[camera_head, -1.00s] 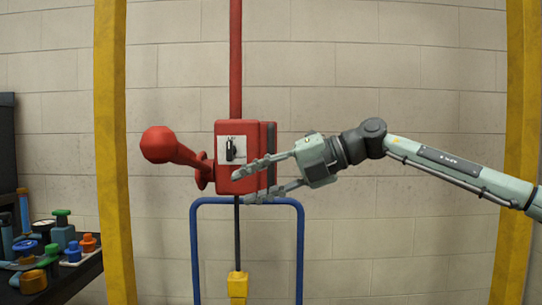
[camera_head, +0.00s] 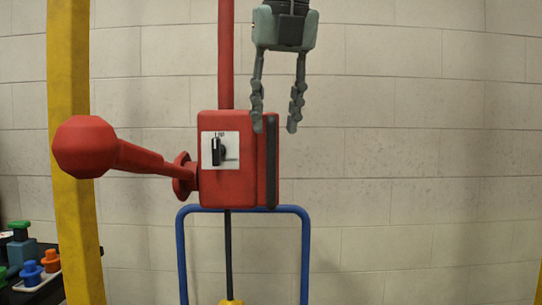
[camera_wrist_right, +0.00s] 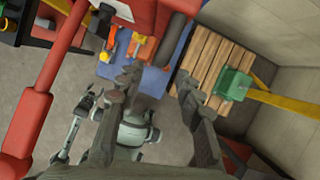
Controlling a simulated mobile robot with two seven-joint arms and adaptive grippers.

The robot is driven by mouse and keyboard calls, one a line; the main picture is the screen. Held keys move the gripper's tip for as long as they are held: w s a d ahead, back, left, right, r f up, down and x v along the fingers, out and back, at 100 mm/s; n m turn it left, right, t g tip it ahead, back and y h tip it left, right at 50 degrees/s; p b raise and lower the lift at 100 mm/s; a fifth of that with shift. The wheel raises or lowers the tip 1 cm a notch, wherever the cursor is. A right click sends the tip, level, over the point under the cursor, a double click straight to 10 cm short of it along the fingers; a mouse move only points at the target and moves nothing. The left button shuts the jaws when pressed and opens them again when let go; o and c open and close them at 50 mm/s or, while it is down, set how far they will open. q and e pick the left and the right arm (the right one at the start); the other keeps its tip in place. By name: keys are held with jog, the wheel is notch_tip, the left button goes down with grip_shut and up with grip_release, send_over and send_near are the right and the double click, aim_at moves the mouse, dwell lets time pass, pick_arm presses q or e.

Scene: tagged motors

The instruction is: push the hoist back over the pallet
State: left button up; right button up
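The hoist is a red box (camera_head: 228,182) with a switch plate on its front, hanging from a red pole between yellow posts. A red arm with a thick rounded end (camera_head: 85,147) sticks out to its left. A dark line runs down from it to a yellow block (camera_head: 231,302), cut off at the bottom edge. My right gripper (camera_head: 275,126) is open and points down, its fingertips overlapping the box's upper right in the picture; contact cannot be told. The wooden pallet (camera_wrist_right: 207,58) shows only in the right wrist view, right of my right gripper (camera_wrist_right: 160,88).
A blue tubular handle (camera_head: 306,250) stands below the box. A yellow post (camera_head: 72,215) is at the left, and a dark table (camera_head: 50,290) with coloured parts behind it. A green block (camera_wrist_right: 232,84) is on the pallet. The wall at right is clear.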

aim_at(273, 147)
jog(key=shift+w+a+f, duration=0.1)
jog(key=shift+w+f, duration=0.1)
jog(key=shift+f, duration=0.5)
jog(key=x, duration=0.5)
jog(key=shift+s, duration=0.1)
jog(key=shift+w+f, duration=0.2)
jog(key=shift+f, duration=0.35)
pick_arm(q)
jog(key=shift+s+r, duration=0.55)
jog(key=shift+s, duration=0.1)
pick_arm(e)
jog(key=c, duration=0.5)
pick_arm(q)
jog(key=shift+a+f, duration=0.1)
pick_arm(e)
grip_shut()
